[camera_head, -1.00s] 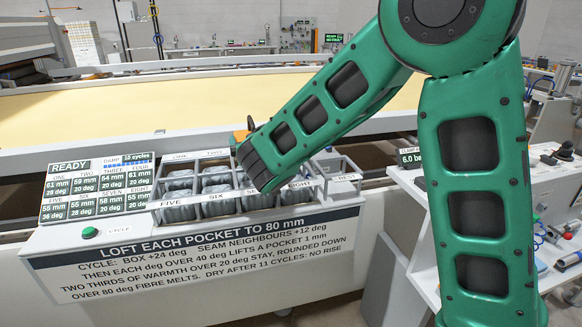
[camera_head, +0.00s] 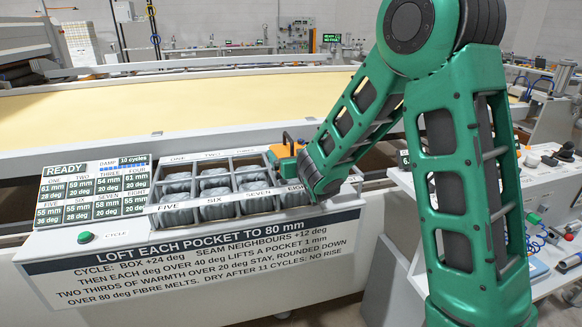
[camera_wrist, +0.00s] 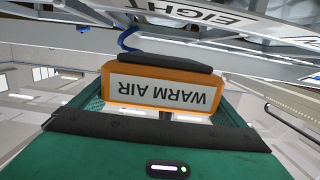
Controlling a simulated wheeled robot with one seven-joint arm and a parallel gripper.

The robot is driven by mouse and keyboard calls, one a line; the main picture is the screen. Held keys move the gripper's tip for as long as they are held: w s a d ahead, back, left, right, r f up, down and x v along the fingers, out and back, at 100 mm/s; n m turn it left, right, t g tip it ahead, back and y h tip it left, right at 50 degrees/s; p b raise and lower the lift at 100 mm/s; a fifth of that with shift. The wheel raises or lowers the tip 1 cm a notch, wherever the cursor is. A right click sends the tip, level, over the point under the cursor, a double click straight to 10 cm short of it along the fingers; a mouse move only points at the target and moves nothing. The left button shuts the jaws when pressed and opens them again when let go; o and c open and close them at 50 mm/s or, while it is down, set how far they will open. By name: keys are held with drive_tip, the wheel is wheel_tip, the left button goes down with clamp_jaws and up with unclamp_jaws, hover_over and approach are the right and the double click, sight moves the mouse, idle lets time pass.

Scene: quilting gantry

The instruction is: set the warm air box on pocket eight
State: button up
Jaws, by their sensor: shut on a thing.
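The warm air box (camera_head: 287,156) is orange with a dark top, near the back right of the pocket grid, partly hidden by my arm. In the wrist view the box (camera_wrist: 160,86) shows its WARM AIR label upside down, and my gripper (camera_wrist: 160,118) is shut on it. In the head view my gripper is mostly hidden behind the arm. Pocket eight's label (camera_head: 293,187) is at the front right of the grid; the EIGHT lettering (camera_wrist: 213,17) also shows beyond the box. My arm partly covers pocket eight. I cannot tell whether the box touches the grid.
Grey filling shows in several pockets, such as pocket six (camera_head: 215,198). A READY display (camera_head: 95,190) and a green cycle button (camera_head: 85,237) are on the left. A side bench with controls (camera_head: 545,160) stands at the right. A yellow sheet (camera_head: 180,108) lies behind.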

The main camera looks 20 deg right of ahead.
drive_tip(key=shift+f, duration=2)
drive_tip(key=o, duration=1.1)
